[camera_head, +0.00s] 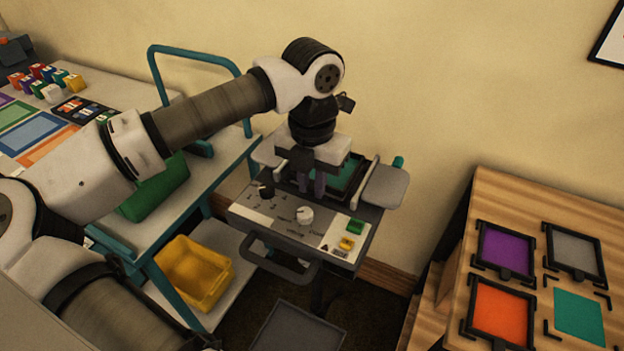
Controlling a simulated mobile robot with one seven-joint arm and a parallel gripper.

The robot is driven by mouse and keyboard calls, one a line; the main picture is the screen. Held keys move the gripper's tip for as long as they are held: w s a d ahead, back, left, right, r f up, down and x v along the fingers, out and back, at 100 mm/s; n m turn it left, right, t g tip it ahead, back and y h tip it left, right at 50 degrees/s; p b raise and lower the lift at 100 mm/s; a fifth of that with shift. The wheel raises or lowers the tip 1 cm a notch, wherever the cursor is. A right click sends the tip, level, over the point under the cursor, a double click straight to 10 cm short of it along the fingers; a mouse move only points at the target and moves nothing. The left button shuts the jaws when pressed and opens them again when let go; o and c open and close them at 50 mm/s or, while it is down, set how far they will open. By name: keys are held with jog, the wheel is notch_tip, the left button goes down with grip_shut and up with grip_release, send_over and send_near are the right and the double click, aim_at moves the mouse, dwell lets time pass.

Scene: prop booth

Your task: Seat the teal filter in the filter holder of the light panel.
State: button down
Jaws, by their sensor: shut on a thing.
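My gripper (312,184) points down over the light panel (322,232), a grey unit with knobs and coloured buttons at the middle of the view. It is shut on the teal filter (346,176), a teal sheet in a dark frame, partly hidden behind the fingers and the gripper body. The filter lies at the top of the panel, between two light grey side flaps. The filter holder there is mostly covered by my gripper and the filter. I cannot tell whether the filter rests fully in it.
On a wooden table (512,190) at right are purple (506,251), grey (574,248) and orange (500,312) filters, and a bare teal square (578,316) between corner marks.

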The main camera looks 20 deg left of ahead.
jog(key=shift+f+b, duration=0.35)
jog(key=c, duration=1.3)
grip_release()
jog(key=shift+o, duration=0.2)
notch_tip(320, 180, up, 14)
jog(key=p, duration=0.7)
